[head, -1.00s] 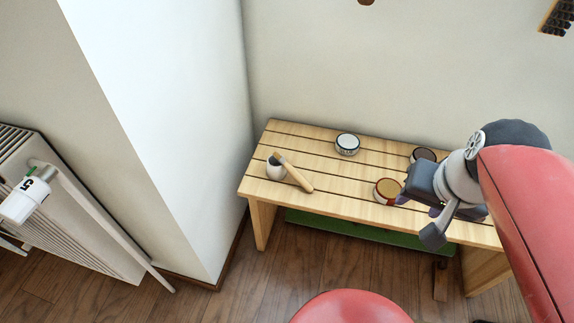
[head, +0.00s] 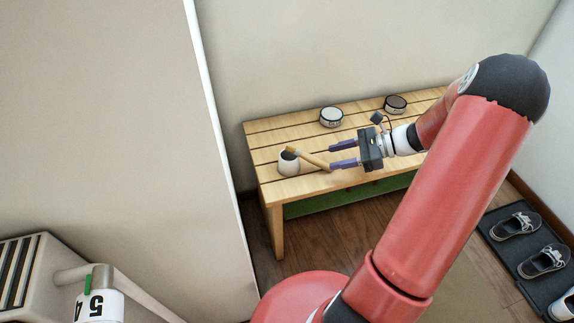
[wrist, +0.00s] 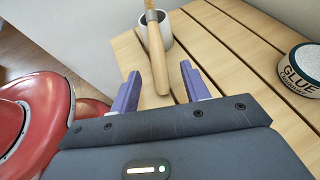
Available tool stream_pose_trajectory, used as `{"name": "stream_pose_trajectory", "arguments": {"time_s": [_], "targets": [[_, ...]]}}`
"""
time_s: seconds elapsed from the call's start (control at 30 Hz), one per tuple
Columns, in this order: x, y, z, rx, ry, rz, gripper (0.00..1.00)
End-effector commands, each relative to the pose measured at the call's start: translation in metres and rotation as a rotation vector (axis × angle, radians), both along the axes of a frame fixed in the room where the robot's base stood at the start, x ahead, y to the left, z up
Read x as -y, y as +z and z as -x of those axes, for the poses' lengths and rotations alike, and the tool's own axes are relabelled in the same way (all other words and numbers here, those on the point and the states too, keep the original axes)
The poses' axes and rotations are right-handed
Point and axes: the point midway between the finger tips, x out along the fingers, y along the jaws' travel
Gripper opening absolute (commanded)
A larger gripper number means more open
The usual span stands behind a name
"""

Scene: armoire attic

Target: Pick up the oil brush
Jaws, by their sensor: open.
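The oil brush has a light wooden handle (head: 314,160) and leans on a small white cup (head: 288,167) at the left end of the slatted bench. Its brush end is at the cup's rim; I cannot tell whether it sits inside. My gripper (head: 333,157) is open, with its two purple fingers pointing left toward the handle. In the wrist view, the brush handle (wrist: 155,55) runs from the cup (wrist: 160,28) to between the open fingers (wrist: 160,74), with its lower end near the fingertips. The jaws are not closed on it.
The wooden bench (head: 262,129) stands against the wall. A white-lidded glue tin (head: 331,116) and a dark-lidded tin (head: 396,103) are farther back on it. A radiator (head: 35,270) is at lower left. Shoes lie on a dark tray (head: 515,262) at right.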

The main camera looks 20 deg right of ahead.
Motion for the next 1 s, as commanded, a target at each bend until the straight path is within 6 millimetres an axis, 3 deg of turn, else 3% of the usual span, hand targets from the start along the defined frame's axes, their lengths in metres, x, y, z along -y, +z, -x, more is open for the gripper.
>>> {"name": "stream_pose_trajectory", "arguments": {"time_s": [0.17, 0.63, 0.97, 1.0], "targets": [[-0.002, -0.009, -0.005, -0.008, -0.03, -0.035, 0.46], [-0.056, -0.035, -0.02, -0.008, -0.025, -0.033, 0.46], [-0.062, -0.037, -0.023, -0.006, -0.027, -0.03, 0.46], [-0.062, -0.037, -0.023, -0.006, -0.027, -0.03, 0.41]]}}
